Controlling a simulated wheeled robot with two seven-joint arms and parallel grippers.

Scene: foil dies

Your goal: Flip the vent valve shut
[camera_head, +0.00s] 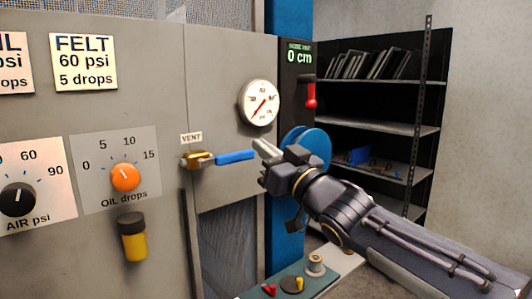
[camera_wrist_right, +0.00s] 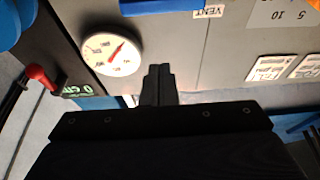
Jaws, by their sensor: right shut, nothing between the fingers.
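The vent valve is a brass body (camera_head: 195,160) with a blue lever (camera_head: 235,156) on the grey panel, under a VENT label (camera_head: 191,138). The lever lies nearly horizontal, pointing right in the head view. In the right wrist view the blue lever (camera_wrist_right: 160,8) shows at the top edge. My right gripper (camera_head: 262,148) is shut and empty. Its fingertips are close to the lever's free end; whether they touch it I cannot tell. The shut fingers also show in the right wrist view (camera_wrist_right: 158,82). My left gripper is not in view.
A round gauge (camera_head: 259,102) sits above the lever. A red-handled lever (camera_head: 310,95) and a blue wheel (camera_head: 312,146) are to the right. The orange oil knob (camera_head: 125,178) and a yellow-black bottle (camera_head: 132,237) are on the left. A dark shelf (camera_head: 375,128) stands behind.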

